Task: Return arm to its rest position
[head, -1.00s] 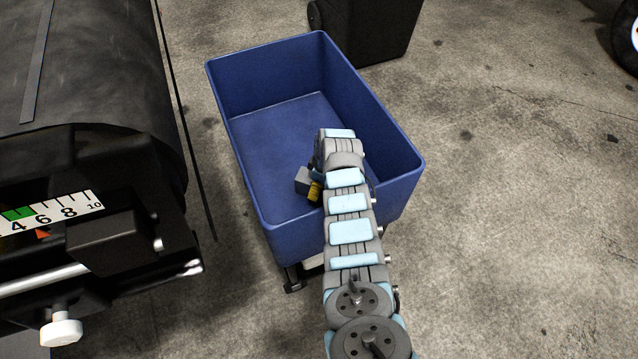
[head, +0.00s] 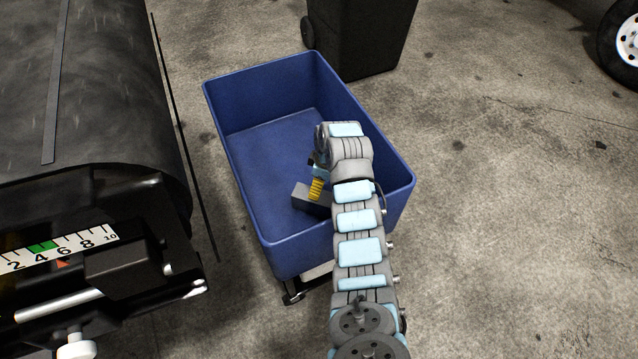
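My arm reaches from the bottom of the head view up over the near right wall of a blue bin (head: 262,92). Its wrist hangs over the inside of the bin. My gripper (head: 311,201) is the grey block with a yellow banded part above it, low inside the bin's near right part. Its fingers are hidden behind the arm and its own body, so I cannot tell whether they are apart or hold anything. The visible floor of the bin is bare.
A dark conveyor belt (head: 105,100) with a scale plate (head: 62,247) stands on the left. A black wheeled bin (head: 365,38) stands behind the blue bin. A wheel (head: 630,42) shows at the top right. The concrete floor on the right is clear.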

